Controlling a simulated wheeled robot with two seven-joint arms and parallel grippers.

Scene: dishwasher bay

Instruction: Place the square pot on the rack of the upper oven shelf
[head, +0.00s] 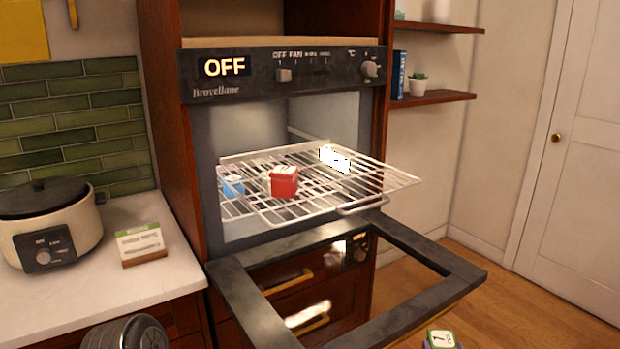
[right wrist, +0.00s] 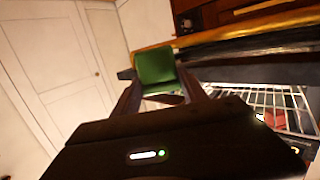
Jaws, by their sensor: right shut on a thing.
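My right gripper (right wrist: 161,85) is shut on a green, square-sided thing (right wrist: 157,66) in the right wrist view. Whether this or the red one is the task's square pot I cannot tell. In the head view, a small white-topped, green-edged piece (head: 440,339) shows at the bottom edge, outside the oven door; the rest is cut off. The upper oven rack (head: 383,184) is pulled partly out. A small red box-shaped pot (head: 284,182) stands on it, left of centre. A blue thing (head: 232,187) is at the rack's left side.
The oven door (head: 448,262) is folded down, its dark frame jutting out below the rack. The rack's right and front parts are bare. A white cooker (head: 48,243) and a small card block (head: 141,243) stand on the left counter (head: 176,268).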

